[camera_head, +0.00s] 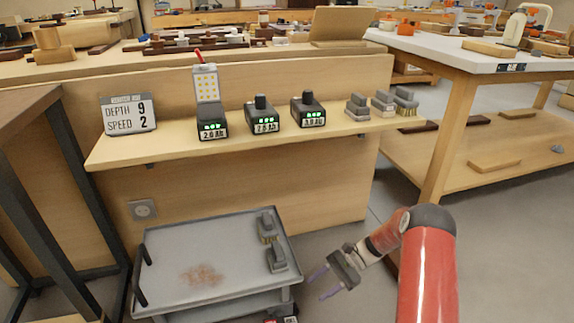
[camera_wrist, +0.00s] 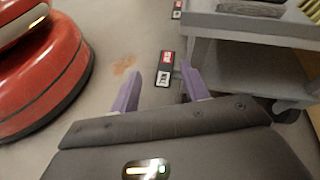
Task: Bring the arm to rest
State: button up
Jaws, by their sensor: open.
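My gripper (camera_head: 324,283) hangs low at the end of my red arm in the head view, just right of the grey cart (camera_head: 220,262). Its two purple fingers are apart, with nothing between them. In the wrist view my gripper (camera_wrist: 160,88) also shows spread fingers above the grey floor. A small red, white and black label (camera_wrist: 165,68) lies on the floor beyond the fingertips. The cart (camera_wrist: 265,75) stands to the right in that view.
The shelf (camera_head: 160,150) holds a sign (camera_head: 128,114), several battery packs (camera_head: 260,115) and brushes (camera_head: 382,102). A white-topped workbench (camera_head: 460,52) stands right. Floor (camera_head: 385,200) between is clear.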

jog(key=s+d+r+n+t+h, duration=0.1)
jog(key=s+r+n+t+h, duration=0.2)
jog(key=r, duration=0.9)
jog(key=s+d+r+n+t+h, duration=0.1)
jog(key=s+r+n+h, duration=0.3)
jog(key=r, duration=0.7)
jog(key=s+d+r+n+t+h, duration=0.25)
jog(key=s+r+t, duration=0.2)
jog(key=s, duration=0.45)
jog(key=s+d+r+n+t+h, duration=0.1)
jog(key=s+r+t+h, duration=0.3)
jog(key=s, duration=0.5)
notch_tip(320, 180, up, 15)
jog(key=y+p, duration=0.1)
jog(key=p, duration=1.2)
jog(key=shift+w+a+f+p, duration=0.15)
jog(key=shift+w+f+p, duration=0.05)
jog(key=shift+w+p, duration=0.1)
